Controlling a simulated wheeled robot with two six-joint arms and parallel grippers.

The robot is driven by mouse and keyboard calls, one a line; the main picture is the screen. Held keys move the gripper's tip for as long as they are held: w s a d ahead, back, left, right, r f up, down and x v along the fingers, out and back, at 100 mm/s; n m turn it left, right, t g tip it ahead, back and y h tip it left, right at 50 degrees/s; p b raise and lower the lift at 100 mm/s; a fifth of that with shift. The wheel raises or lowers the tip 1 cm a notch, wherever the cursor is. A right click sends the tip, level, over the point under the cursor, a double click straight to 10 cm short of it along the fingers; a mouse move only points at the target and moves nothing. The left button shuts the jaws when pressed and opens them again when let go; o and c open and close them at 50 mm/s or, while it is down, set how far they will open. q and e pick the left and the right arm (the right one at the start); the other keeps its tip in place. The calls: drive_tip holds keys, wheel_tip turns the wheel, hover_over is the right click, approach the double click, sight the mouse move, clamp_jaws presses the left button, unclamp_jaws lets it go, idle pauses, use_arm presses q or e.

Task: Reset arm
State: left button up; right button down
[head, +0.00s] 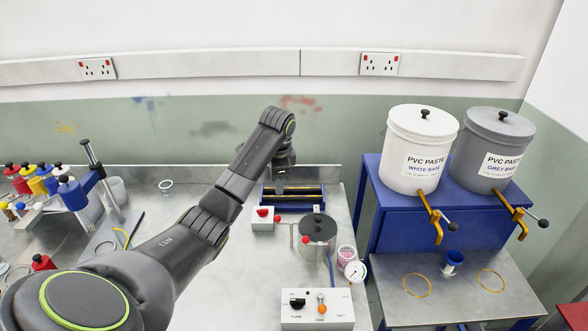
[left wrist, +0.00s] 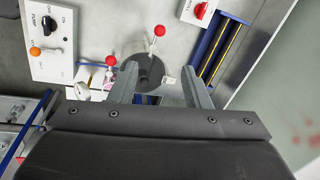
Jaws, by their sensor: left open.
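My left arm reaches in from the lower left of the head view, across the bench. Its gripper (head: 281,186) hangs at the far end near the blue-framed rail unit, and the forearm partly hides it. In the left wrist view the two fingers of the left gripper (left wrist: 160,82) are apart with nothing held between them. Beyond them is a dark grey round pot (left wrist: 146,70) with a red-knobbed lever. The same grey pot (head: 318,229) stands on the bench in the head view. My right gripper is not in view.
A control box (head: 317,309) with an orange knob stands at the front, beside a gauge (head: 355,271). A white box with a red switch (head: 262,219) is by the rail unit (head: 293,196). White (head: 421,150) and grey (head: 490,150) paste tubs stand right. Colored bottles (head: 72,193) stand left.

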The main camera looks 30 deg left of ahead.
use_arm(q)
drive_tip(key=s+d+f+n, duration=0.2)
drive_tip(key=s+d+f, duration=0.1)
drive_tip(key=s+f, duration=0.55)
drive_tip(key=s+d+f+n, duration=0.1)
drive_tip(key=s+d+f, duration=0.3)
drive_tip(key=s+f, duration=0.45)
drive_tip(key=s+d+r+n+t, duration=0.1)
drive_tip(key=s+d+n, duration=0.15)
drive_tip(key=s, duration=0.85)
drive_tip(key=s+d+r+n+t, duration=0.15)
drive_tip(key=s+n, duration=0.25)
drive_tip(key=s, duration=0.7)
wheel_tip(320, 180, down, 32)
drive_tip(key=a+g+b, duration=0.1)
drive_tip(key=g+b, duration=0.1)
drive_tip(key=b, duration=0.6)
drive_tip(key=s+f+b, duration=0.3)
drive_tip(key=s+f, duration=0.4)
drive_tip(key=f, duration=0.4)
drive_tip(key=s+d+f+b, duration=0.1)
drive_tip(key=s+f+b, duration=0.2)
drive_tip(key=s+f, duration=0.5)
wheel_tip(320, 180, down, 4)
drive_tip(key=shift+s+r+g+h, duration=0.2)
drive_tip(key=shift+r+g+h, duration=0.1)
drive_tip(key=shift+g, duration=0.15)
